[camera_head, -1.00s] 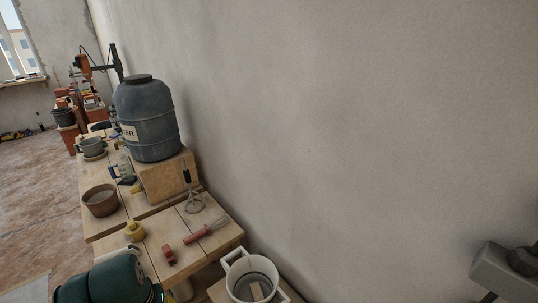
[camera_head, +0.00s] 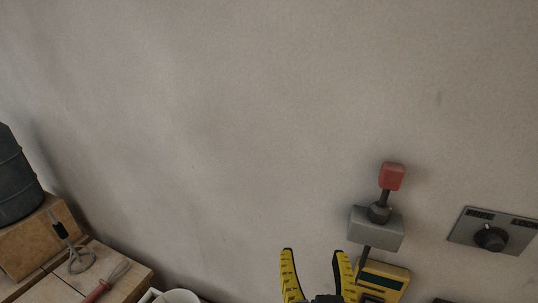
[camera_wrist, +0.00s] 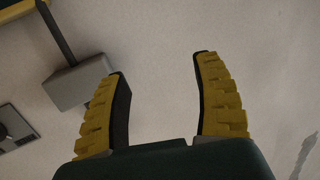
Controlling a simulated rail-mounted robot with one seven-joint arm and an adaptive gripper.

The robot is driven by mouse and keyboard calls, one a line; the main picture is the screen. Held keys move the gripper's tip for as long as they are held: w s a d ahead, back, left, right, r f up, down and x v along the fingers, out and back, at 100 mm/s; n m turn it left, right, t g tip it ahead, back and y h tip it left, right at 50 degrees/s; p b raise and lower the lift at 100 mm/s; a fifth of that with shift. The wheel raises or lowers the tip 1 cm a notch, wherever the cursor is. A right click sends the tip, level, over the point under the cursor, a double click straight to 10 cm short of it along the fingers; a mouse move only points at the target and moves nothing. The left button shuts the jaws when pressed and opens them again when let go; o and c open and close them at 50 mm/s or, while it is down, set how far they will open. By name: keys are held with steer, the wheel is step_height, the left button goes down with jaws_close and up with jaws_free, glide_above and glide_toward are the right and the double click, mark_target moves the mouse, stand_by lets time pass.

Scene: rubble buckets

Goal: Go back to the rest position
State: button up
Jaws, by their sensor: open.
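My gripper (camera_head: 316,272) shows at the bottom of the head view, with its two yellow fingers spread apart and pointing up. It is open and empty in front of the plain wall. The wrist view also shows the open fingers (camera_wrist: 160,68) with only bare wall between them. In the head view the gripper is left of a grey wall box (camera_head: 376,230) with a red-handled lever (camera_head: 391,177). The grey box also shows in the wrist view (camera_wrist: 77,84), just left of the fingers.
A yellow device (camera_head: 386,279) is below the lever box. A knob panel (camera_head: 494,232) is on the wall at right. The wall's middle is bare.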

steer(key=s+r+t+p, duration=0.2)
steer(key=s+r+t, duration=0.45)
steer(key=r, duration=0.85)
step_height(320, 180, up, 27)
steer(key=g+p, duration=0.1)
steer(key=p, duration=2.6)
steer(key=shift+s+p, duration=0.4)
